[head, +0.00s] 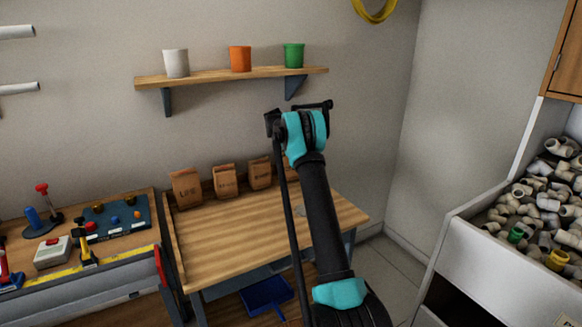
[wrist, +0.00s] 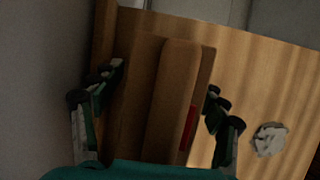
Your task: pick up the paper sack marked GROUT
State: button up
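Several brown paper sacks stand in a row along the back of the wooden bench. The leftmost sack (head: 187,188) seems to read LIME. The marks on the second sack (head: 225,181) and third sack (head: 260,174) are too small to read surely. A further sack at the right is mostly hidden behind my arm. I cannot tell which is marked GROUT. In the wrist view, my gripper (wrist: 164,80) is open, its fingers on either side of a brown sack (wrist: 172,100) with a red patch. Contact is not clear. My fingertips do not show clearly in the head view.
The bench top (head: 225,235) is largely clear. A crumpled whitish scrap (wrist: 270,138) lies on it. A shelf (head: 210,78) with three cups is on the wall above. A tool bench stands left, and a bin of pipe fittings (head: 480,240) stands right.

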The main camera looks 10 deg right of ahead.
grip_shut()
jog(key=shift+r, duration=0.1)
dwell(0.3)
